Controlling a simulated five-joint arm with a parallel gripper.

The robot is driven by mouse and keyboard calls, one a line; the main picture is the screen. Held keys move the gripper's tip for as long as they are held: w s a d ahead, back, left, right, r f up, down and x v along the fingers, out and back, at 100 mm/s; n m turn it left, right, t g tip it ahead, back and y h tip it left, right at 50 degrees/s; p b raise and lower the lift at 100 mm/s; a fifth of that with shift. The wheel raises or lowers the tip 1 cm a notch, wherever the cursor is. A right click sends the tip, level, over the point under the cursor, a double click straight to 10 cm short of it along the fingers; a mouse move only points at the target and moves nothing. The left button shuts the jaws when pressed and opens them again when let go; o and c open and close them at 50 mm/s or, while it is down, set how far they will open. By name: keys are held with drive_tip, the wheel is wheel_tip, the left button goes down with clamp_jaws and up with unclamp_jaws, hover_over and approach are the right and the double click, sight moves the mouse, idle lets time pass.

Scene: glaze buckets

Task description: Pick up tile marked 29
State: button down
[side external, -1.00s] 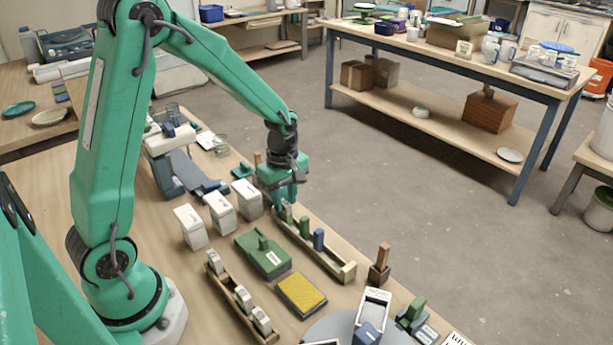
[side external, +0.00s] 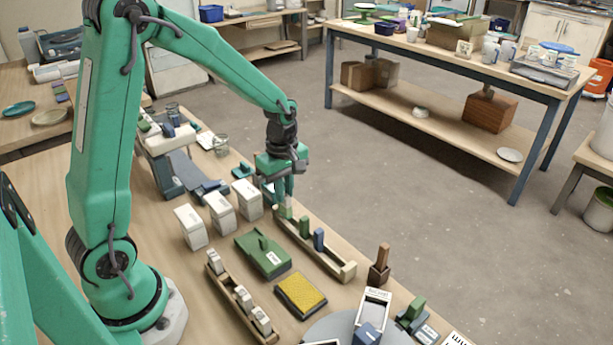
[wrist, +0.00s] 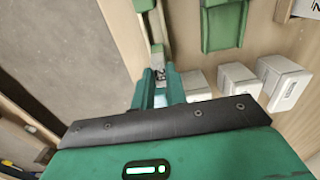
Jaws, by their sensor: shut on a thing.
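My gripper (side external: 284,200) points down at the far end of a narrow wooden rack (side external: 347,270). It is shut on a small pale tile (side external: 285,212), which shows at the fingertips. In the wrist view my gripper (wrist: 156,86) has a light piece between its fingers, with a small dark marking at the tips. I cannot tell whether the tile is clear of the rack. A green tile (side external: 304,224) and a blue tile (side external: 318,239) stand upright in the rack, apart from my gripper.
Several white boxes (side external: 221,212) stand left of the rack. A green block with a handle (side external: 262,256), a yellow sponge (side external: 301,294) and a second rack (side external: 236,304) with pale tiles are nearer. A wooden-handled stamp (side external: 380,265) stands beyond the rack's near end.

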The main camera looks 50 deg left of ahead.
drive_tip(key=shift+r, duration=2.55)
